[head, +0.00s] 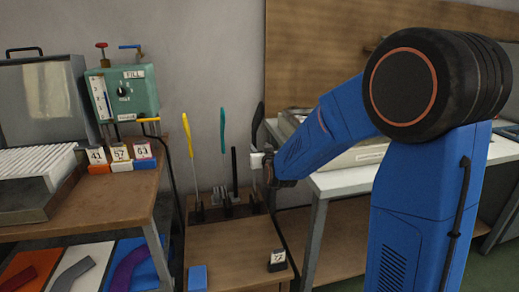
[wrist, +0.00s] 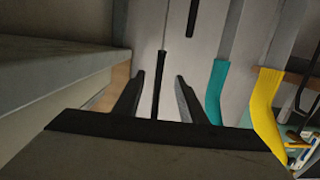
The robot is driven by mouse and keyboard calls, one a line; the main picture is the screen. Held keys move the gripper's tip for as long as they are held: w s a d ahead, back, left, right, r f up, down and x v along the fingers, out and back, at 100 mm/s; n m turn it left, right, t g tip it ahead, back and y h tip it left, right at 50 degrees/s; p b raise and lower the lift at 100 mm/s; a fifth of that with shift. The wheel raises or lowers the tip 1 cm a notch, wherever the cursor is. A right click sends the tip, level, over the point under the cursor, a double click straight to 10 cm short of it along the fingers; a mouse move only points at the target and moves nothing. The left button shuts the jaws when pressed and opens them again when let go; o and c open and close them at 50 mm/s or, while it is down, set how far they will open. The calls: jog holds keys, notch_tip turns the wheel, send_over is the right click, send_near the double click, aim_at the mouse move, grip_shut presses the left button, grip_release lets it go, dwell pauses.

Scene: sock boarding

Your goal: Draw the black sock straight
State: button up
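The black sock (head: 257,122) stands upright at the right end of a row of thin stands, with its upper part above my gripper (head: 262,161). In the wrist view my gripper (wrist: 159,82) is open. A narrow black strip (wrist: 157,85), apparently the same sock seen edge-on, lies between the two fingers with a visible gap on each side. A thin pale rod continues from the strip. The strip's near end is hidden behind the gripper body.
A teal sock (head: 222,130) and a yellow sock (head: 188,135) stand to the left. A slim black upright (head: 234,172) is between teal and black. A blue block (head: 197,278) and a numbered block (head: 277,260) sit on the wooden table (head: 232,244). A green fill box (head: 122,93) is left.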

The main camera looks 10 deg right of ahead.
aim_at(256, 143)
jog(key=shift+w+f, duration=0.2)
jog(key=shift+w, duration=1.4)
jog(key=shift+w+f, duration=0.2)
jog(key=shift+w, duration=1.35)
jog(key=shift+w+f, duration=0.2)
jog(key=shift+w, duration=1.4)
jog(key=shift+c, duration=0.4)
grip_shut()
jog(key=shift+f, duration=0.15)
jog(key=shift+o, duration=0.4)
grip_release()
